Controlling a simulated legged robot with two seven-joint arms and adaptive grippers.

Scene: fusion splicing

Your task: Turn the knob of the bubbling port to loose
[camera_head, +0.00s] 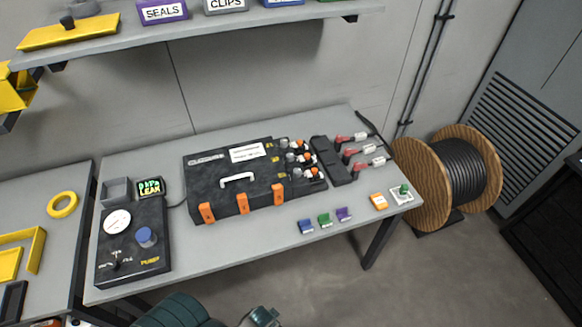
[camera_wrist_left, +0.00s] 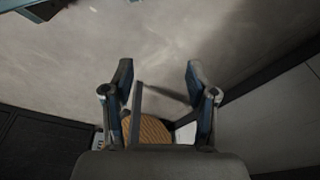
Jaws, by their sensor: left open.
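A black case (camera_head: 232,182) with orange latches and a white handle lies on the grey table. At its right end are several ports with orange, white and grey fittings (camera_head: 300,159). They are too small for me to tell their knobs apart or see which port bubbles. A black pump box (camera_head: 133,252) with a gauge and a blue knob (camera_head: 146,237) stands at the table's left end. My left gripper (camera_wrist_left: 158,78) is open and empty in the wrist view, apart from the case. My right gripper is not in view.
A black block (camera_head: 331,160) and several red-and-white connectors (camera_head: 352,151) lie right of the case. Small coloured blocks (camera_head: 324,220) sit along the front edge. A cable reel (camera_head: 449,178) stands right of the table. A shelf (camera_head: 190,28) overhangs the back.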

